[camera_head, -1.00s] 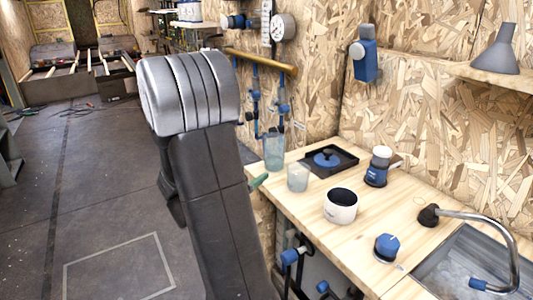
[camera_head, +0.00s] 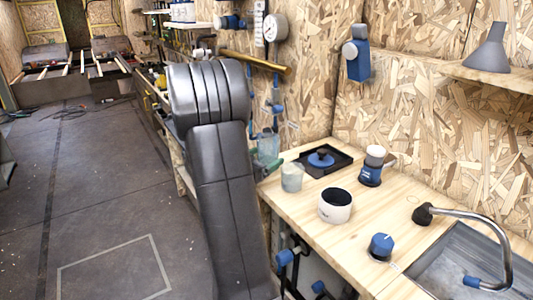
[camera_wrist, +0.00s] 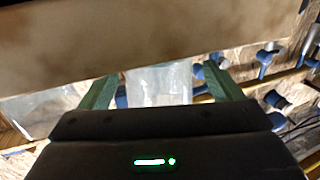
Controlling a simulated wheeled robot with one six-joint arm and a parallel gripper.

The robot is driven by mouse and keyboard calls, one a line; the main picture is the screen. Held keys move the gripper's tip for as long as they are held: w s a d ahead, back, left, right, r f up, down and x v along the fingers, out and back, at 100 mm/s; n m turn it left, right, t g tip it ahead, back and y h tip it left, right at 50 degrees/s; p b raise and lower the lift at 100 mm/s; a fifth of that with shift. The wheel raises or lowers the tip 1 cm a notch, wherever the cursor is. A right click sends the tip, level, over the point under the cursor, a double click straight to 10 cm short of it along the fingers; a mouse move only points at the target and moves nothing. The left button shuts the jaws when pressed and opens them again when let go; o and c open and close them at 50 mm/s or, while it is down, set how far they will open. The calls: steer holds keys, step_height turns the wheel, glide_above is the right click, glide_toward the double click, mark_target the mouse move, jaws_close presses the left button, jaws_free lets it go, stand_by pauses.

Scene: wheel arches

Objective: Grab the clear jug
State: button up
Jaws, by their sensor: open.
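The clear jug (camera_head: 268,146) looks like a see-through, bluish vessel at the back left corner of the wooden counter. It is partly hidden by my arm. My gripper (camera_wrist: 163,80) is open, with its two green fingers on either side of a clear vessel (camera_wrist: 160,88) in the wrist view. A gap shows on each side, and I cannot tell how deep it lies between the fingers. In the head view, a green fingertip (camera_head: 273,167) shows just below the jug, and my arm hides the rest.
A frosted cup (camera_head: 292,177) stands close to the jug's right. A black tray with a blue lid (camera_head: 321,160), a blue-and-white grinder (camera_head: 371,168) and a white pot (camera_head: 335,206) stand farther along the counter. A brown panel (camera_wrist: 150,45) crosses the wrist view.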

steer(key=x, duration=0.3)
steer(key=shift+w, duration=0.1)
steer(key=c, duration=1.1)
steer(key=shift+r, duration=0.2)
steer(key=shift+c, duration=0.2)
